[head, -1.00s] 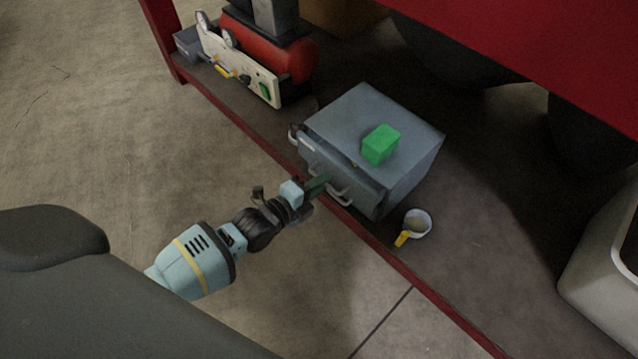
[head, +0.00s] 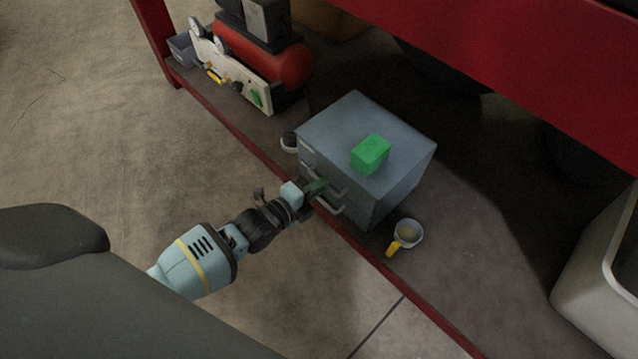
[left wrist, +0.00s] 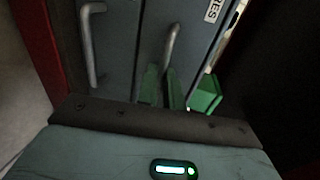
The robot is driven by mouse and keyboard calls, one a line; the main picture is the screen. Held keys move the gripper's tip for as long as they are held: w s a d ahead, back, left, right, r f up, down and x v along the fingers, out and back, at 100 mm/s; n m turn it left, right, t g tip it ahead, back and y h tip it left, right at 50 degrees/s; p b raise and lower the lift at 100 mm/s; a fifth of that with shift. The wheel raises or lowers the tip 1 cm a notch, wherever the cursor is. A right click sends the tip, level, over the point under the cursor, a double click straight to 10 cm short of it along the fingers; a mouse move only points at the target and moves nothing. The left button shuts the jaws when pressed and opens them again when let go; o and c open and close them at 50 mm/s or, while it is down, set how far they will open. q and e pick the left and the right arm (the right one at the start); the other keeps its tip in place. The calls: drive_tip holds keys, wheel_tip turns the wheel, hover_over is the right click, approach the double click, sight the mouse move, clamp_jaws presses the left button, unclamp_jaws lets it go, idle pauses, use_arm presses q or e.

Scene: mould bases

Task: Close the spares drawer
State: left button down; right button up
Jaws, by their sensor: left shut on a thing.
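The grey drawer cabinet (head: 390,145) stands on the low shelf, with a green block (head: 371,154) on its top. The spares drawer (left wrist: 190,35) is the upper one; the end of its label shows in the left wrist view. Its front looks about flush with the cabinet in the head view; any small gap is hard to tell. My left gripper (head: 318,188) is shut on this drawer's bar handle (left wrist: 171,42), its green fingers on either side of the bar. The lower handle (left wrist: 90,45) is free. My right gripper is out of view.
A red compressor (head: 268,62) is farther back. The red shelf edge (head: 365,250) runs below my left gripper.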

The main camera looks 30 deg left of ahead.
use_arm(q)
drive_tip(key=shift+w+r, duration=0.1)
drive_tip(key=shift+w, duration=0.05)
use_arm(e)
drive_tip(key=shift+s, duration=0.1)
use_arm(q)
drive_tip(key=c, duration=1.5)
unclamp_jaws()
drive_tip(key=shift+d, duration=0.1)
drive_tip(key=shift+c, duration=0.2)
drive_tip(key=p+v, duration=0.3)
drive_tip(key=v, duration=0.4)
drive_tip(key=shift+s, duration=0.4)
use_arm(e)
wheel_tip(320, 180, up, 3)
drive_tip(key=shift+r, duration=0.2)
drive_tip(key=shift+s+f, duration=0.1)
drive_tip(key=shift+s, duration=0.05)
